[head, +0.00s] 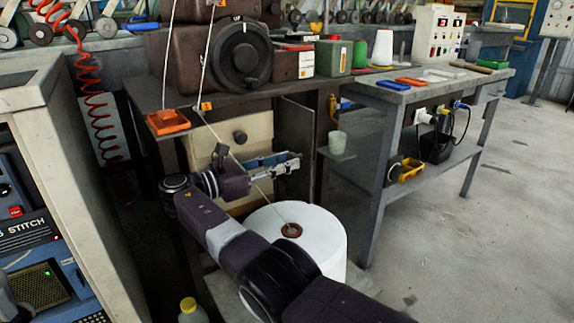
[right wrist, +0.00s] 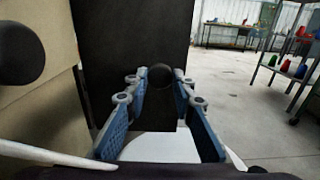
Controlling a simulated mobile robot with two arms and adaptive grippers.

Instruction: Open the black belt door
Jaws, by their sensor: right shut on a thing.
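The black belt door (right wrist: 128,40) stands upright in front of my right gripper in the right wrist view, with a round black knob (right wrist: 160,74) on its face. In the head view the door (head: 297,122) is a dark panel beside the cream cabinet front, under the machine table. My right gripper (head: 292,162) reaches it from the left, and its blue-padded fingers are closed around the knob, which also shows between the fingertips (right wrist: 160,86). The fingers partly hide the lower door. My left gripper is not in view.
A white thread cone (head: 325,238) stands below my right arm, its thread running up past the wrist. A cream cabinet front (head: 262,132) with a black knob is left of the door. A grey bench (head: 430,92) stands at right; open floor lies beyond it.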

